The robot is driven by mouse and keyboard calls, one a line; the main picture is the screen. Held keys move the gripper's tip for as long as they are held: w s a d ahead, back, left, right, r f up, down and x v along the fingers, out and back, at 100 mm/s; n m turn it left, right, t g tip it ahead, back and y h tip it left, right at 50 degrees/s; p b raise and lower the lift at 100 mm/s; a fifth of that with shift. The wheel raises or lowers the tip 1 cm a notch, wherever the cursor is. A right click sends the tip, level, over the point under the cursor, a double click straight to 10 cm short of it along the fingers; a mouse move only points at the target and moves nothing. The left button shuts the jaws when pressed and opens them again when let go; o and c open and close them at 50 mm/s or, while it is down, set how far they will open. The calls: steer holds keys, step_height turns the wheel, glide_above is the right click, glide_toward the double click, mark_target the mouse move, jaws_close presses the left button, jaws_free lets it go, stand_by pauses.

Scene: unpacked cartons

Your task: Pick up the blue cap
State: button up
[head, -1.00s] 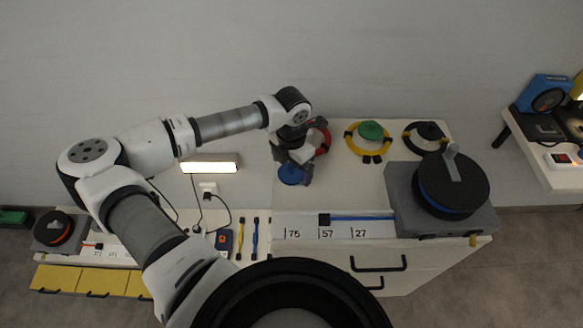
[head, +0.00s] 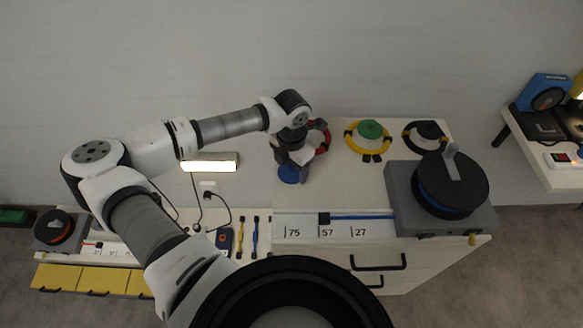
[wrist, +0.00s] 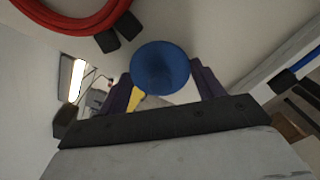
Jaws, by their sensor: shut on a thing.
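The blue cap (head: 289,174) is at the left end of the white cabinet top in the head view, partly hidden by my gripper (head: 294,166). In the wrist view the cap (wrist: 161,67) shows as a round blue disc between the two dark fingers of my gripper (wrist: 163,84). The gripper is shut on the cap from both sides. I cannot tell whether the cap is touching the cabinet top or clear of it.
A red cable ring (head: 321,137) lies close behind the gripper. A grey box with a black reel (head: 452,186) stands at the front right.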

step_height(320, 180, up, 20)
steer(key=b, duration=0.4)
